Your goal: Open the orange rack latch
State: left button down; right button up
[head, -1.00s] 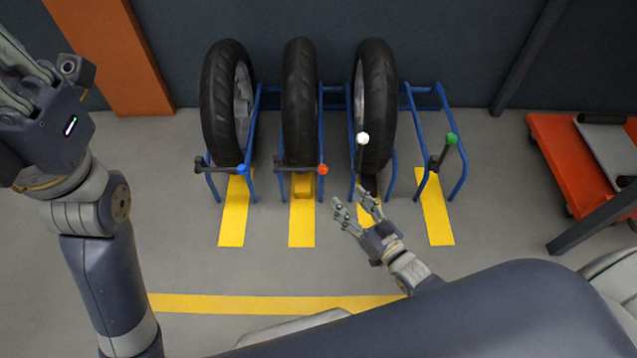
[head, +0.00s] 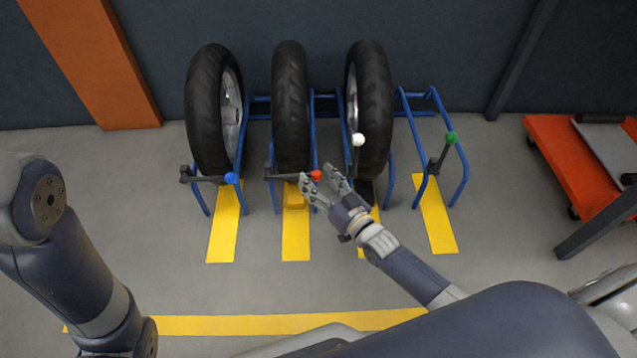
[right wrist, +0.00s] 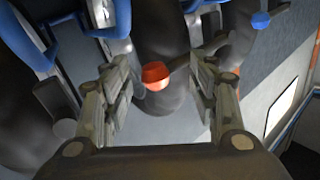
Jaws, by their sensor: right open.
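The orange rack latch is a dark bar (head: 289,177) lying crosswise in front of the middle wheel, with an orange-red knob (head: 316,175) at its right end. My right gripper (head: 317,181) is open at the knob. In the right wrist view the orange knob (right wrist: 157,75) shows between the two open fingers (right wrist: 163,88), with gaps on both sides; I cannot tell if it lies fully within their reach. No contact is visible. My left gripper is out of view; only its arm shows at the left.
A blue-knobbed latch (head: 231,178) also lies crosswise to the left. The white-knobbed (head: 358,140) and green-knobbed (head: 451,138) levers point up. The white one stands close beside my right gripper. Three wheels fill the blue rack (head: 462,180); its rightmost bay is empty.

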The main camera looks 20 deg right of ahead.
grip_shut()
jog(key=shift+w, duration=0.1)
jog(key=shift+r, duration=0.1)
